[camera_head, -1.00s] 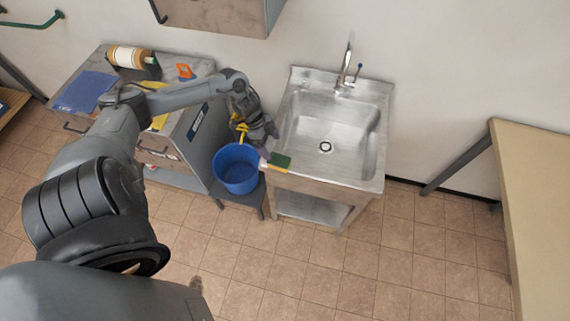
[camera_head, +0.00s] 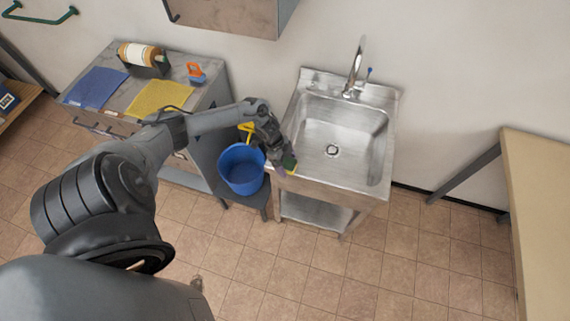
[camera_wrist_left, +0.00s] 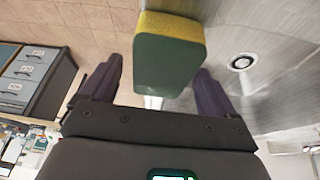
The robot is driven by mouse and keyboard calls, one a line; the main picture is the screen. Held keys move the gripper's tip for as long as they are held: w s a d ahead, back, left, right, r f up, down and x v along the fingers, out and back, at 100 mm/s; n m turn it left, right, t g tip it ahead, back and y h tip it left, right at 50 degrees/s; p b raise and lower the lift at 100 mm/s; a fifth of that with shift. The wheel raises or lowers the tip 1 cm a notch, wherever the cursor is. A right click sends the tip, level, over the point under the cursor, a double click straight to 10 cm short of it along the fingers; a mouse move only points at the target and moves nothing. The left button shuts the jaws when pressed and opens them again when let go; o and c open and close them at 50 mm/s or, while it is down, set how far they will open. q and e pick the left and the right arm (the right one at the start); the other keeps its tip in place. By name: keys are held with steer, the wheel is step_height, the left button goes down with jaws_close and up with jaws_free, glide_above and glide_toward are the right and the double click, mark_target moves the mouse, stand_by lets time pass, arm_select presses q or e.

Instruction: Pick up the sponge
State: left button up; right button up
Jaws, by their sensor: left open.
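The sponge (camera_head: 290,164) is green and yellow and lies at the front left corner of the steel sink (camera_head: 325,182). In the left wrist view the sponge (camera_wrist_left: 170,58) shows its green face and a yellow edge, upper middle. My left gripper (camera_head: 281,168) is at the sponge in the head view and partly covers it. In the left wrist view my left gripper (camera_wrist_left: 157,88) is open, with one dark finger on each side of the sponge's near end. A gap shows between the sponge and each finger. My right gripper is not in view.
A blue bucket (camera_head: 241,169) stands on a small dark stool just left of the sink. The tap (camera_head: 355,68) rises at the sink's back. A cabinet with blue and yellow cloths (camera_head: 160,98) is at left. A table (camera_head: 540,190) is at right.

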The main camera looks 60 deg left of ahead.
mark_target(292, 165)
arm_select(q)
steer(key=shift+f, duration=0.15)
steer(key=c, duration=1)
steer(key=shift+c, duration=0.2)
steer(key=shift+r, duration=0.55)
steer(key=r, duration=0.3)
steer(key=shift+w+d+r, duration=0.2)
steer(key=shift+d+r, duration=0.05)
steer(key=w+d+r, duration=0.6)
steer(key=d, duration=0.3)
steer(key=shift+d+r+b, duration=0.2)
steer(key=shift+r+b, duration=0.05)
steer(key=shift+b, duration=0.1)
